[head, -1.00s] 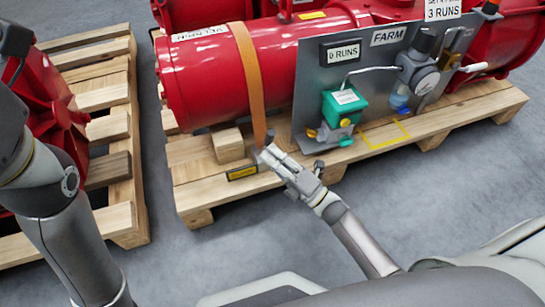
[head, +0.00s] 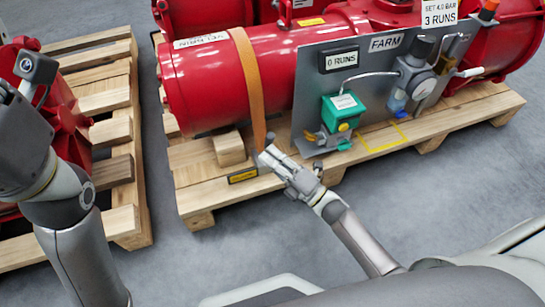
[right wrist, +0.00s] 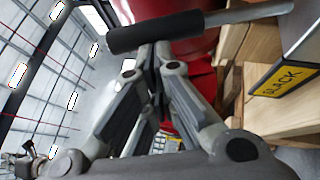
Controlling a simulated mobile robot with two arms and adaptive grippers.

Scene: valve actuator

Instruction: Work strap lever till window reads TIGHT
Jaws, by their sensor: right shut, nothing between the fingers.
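An orange strap (head: 252,80) runs down over the red actuator cylinder (head: 205,85) to the pallet's front edge. The strap lever shows in the right wrist view as a bar with a black grip (right wrist: 155,32). The yellow window (right wrist: 285,80) carries black letters that look like SLACK; in the head view the window (head: 243,175) is too small to read. My right gripper (head: 267,156) is shut and empty at the strap's lower end. Its fingertips (right wrist: 155,52) are right against or just behind the black grip; I cannot tell whether they touch. My left gripper (head: 32,75) is partly in view at far left.
The wooden pallet (head: 200,195) carries the cylinder and a grey panel (head: 310,100) with a green box (head: 343,112), tubing and a gauge. A wood block (head: 229,149) sits beside the strap. Another pallet (head: 120,175) stands at left. The grey floor in front is clear.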

